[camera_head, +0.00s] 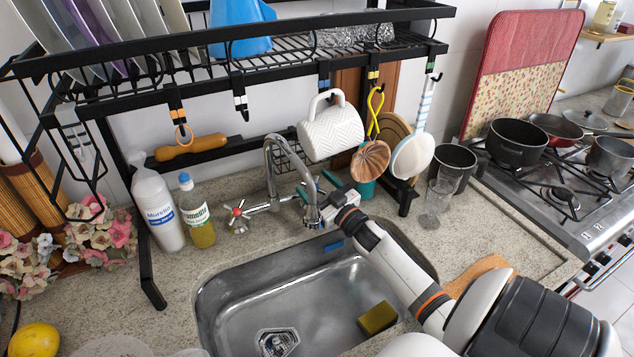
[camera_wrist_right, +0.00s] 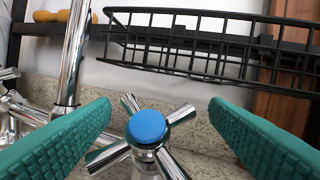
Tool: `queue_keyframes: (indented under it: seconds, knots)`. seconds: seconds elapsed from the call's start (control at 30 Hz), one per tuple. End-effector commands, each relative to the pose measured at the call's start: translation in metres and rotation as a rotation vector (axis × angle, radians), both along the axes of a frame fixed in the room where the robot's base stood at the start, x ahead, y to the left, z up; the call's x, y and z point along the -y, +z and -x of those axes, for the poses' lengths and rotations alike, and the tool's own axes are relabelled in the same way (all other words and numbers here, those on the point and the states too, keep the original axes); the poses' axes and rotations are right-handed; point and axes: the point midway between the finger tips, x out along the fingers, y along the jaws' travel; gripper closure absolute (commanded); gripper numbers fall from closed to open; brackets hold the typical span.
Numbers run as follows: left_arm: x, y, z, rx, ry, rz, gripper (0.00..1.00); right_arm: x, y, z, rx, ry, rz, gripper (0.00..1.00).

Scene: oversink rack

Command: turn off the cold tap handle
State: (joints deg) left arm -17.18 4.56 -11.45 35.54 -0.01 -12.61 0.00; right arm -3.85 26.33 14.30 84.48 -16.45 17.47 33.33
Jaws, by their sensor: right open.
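The cold tap handle is a chrome cross with a blue cap (camera_wrist_right: 147,127), low in the middle of the right wrist view. My right gripper (camera_wrist_right: 155,110) is open, with one teal finger on each side of the handle and a gap to each. In the head view my right gripper (camera_head: 317,186) is at the right side of the chrome faucet (camera_head: 272,165), and largely hides the cold handle there. The other tap handle, with a red cap (camera_head: 237,213), is left of the faucet. My left gripper is not in view.
A black rack (camera_head: 230,70) stands over the sink (camera_head: 225,300). A white mug (camera_head: 332,132) and utensils hang close above my right gripper. Detergent bottles (camera_head: 197,215) stand left of the taps. A glass (camera_head: 435,203) stands to the right. A sponge (camera_head: 377,318) lies in the sink.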

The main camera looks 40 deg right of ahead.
Motion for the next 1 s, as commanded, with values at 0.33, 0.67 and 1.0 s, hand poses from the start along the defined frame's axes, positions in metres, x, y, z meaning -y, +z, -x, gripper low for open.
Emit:
queue_keyframes:
  seconds: [0.33,0.67,1.0]
  knots:
    - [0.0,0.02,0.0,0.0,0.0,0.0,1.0,-0.002,-0.007,0.049,-0.005,-0.001,-0.004,0.3]
    - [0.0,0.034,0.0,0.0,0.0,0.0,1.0,-0.005,-0.019,0.107,-0.002,-0.002,-0.003,0.3]
    - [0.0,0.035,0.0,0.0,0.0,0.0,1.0,-0.005,-0.022,0.119,-0.001,-0.002,0.0,0.3]
